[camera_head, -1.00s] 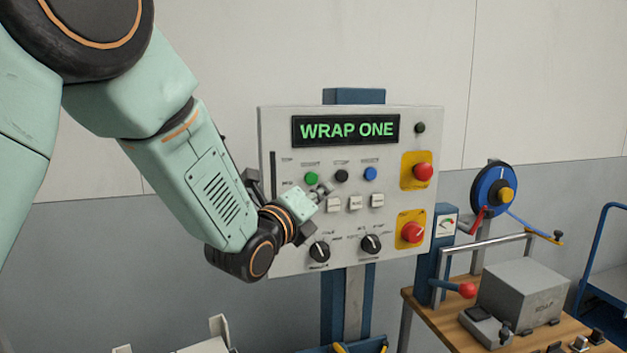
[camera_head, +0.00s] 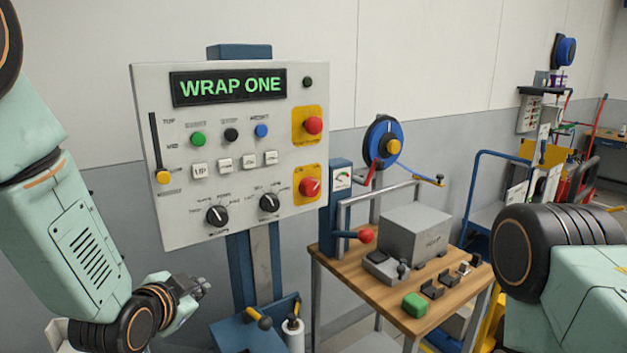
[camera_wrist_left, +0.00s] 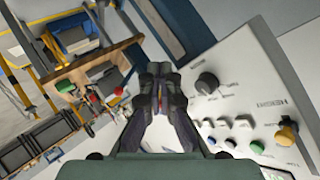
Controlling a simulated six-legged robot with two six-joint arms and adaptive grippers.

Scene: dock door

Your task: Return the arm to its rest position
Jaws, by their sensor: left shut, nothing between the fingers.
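My left arm comes in from the left in the head view. Its gripper (camera_head: 203,286) is below the lower left part of the control panel (camera_head: 180,228), apart from it. In the left wrist view the gripper's fingers (camera_wrist_left: 163,82) are together with nothing between them. The panel's display (camera_head: 229,86) reads "WRAP ONE". The panel also shows in the left wrist view (camera_wrist_left: 250,75), to the right of the fingers. A mint and black part of my right arm shows at the right edge of the head view; its gripper is out of sight.
A blue cart (camera_head: 484,215) is farther right. Floor-side clutter sits below the panel's post (camera_head: 265,265).

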